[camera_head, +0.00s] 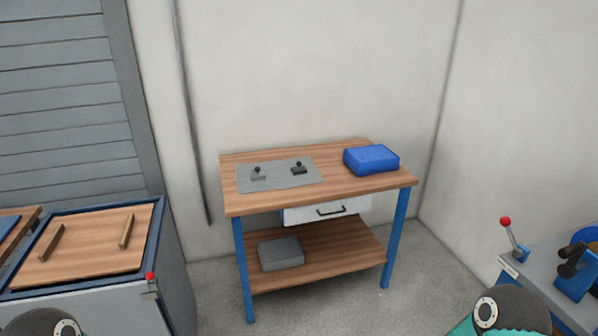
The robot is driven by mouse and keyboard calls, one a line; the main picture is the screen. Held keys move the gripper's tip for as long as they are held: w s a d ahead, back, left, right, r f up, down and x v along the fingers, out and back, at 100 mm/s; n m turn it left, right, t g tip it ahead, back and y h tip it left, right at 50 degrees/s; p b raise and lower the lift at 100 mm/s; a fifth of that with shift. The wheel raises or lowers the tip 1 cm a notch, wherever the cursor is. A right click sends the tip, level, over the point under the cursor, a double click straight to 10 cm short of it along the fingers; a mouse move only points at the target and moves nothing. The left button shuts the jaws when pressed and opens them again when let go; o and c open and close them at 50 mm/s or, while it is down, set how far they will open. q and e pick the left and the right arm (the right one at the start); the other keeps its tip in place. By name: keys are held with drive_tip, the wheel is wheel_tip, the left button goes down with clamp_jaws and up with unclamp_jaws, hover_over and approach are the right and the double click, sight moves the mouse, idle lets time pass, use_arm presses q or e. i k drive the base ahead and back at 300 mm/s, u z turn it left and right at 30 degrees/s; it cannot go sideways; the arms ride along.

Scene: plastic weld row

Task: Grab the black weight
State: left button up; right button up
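A small black weight (299,169) with a knob on top stands on a grey mat (280,185) on the workbench. A similar grey weight (258,174) stands to its left on the same mat, apart from it. Neither of my grippers is in view. Only rounded parts of my arms show at the bottom left and bottom right edges, well short of the bench. Nothing touches or covers the black weight.
The wooden-topped workbench (340,191) has blue legs, a drawer and a lower shelf with a grey box (281,253). A blue folded item (371,159) lies right of the mat. A cabinet (85,250) at left and a machine table (552,268) at right flank open floor.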

sight(300, 169)
drive_tip(key=k, duration=1.15)
drive_tip(key=z, duration=0.55)
drive_tip(key=i, duration=2.75)
drive_tip(key=u, duration=1.15)
drive_tip(key=i, duration=0.35)
drive_tip(key=u, duration=0.15)
drive_tip(key=k, duration=0.95)
drive_tip(key=u, duration=0.05)
